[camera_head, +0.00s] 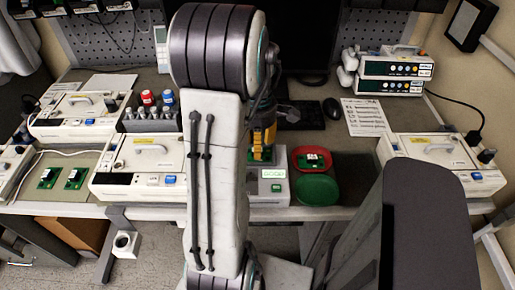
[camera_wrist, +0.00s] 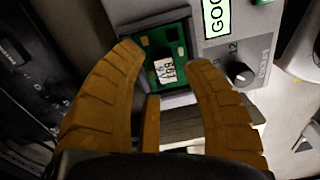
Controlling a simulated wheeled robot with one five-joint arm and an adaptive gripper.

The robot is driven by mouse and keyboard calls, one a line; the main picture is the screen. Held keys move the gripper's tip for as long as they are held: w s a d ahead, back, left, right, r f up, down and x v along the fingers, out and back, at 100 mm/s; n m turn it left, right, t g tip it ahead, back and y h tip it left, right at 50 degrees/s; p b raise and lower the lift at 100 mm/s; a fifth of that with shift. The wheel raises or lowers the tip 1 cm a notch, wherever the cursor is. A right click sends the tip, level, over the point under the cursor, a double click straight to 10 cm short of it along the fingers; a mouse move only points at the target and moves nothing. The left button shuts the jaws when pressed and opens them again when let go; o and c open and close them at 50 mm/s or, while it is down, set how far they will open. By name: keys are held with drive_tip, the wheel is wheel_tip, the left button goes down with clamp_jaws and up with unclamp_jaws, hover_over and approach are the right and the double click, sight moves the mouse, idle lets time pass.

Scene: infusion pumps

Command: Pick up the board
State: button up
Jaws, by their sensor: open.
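A green board (camera_wrist: 166,58) with a white label sits in the grey tester (camera_wrist: 222,48), whose lit display shows letters starting with "GOO". In the head view the tester (camera_head: 268,198) stands at the bench's front edge, its display green. My gripper (camera_head: 263,140) points down over the tester. In the head view my arm and gripper hide most of this board.
A red bin (camera_head: 330,155) holding another board (camera_head: 312,159) and a green bin (camera_head: 316,190) stand right of the tester. Two more green boards (camera_head: 47,178) (camera_head: 75,179) lie on a mat at the left. White pumps (camera_head: 140,165) (camera_head: 440,160) stand on both sides.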

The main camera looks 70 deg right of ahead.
drive_tip(key=shift+f, duration=0.8)
drive_tip(key=shift+c, duration=0.3)
clamp_jaws()
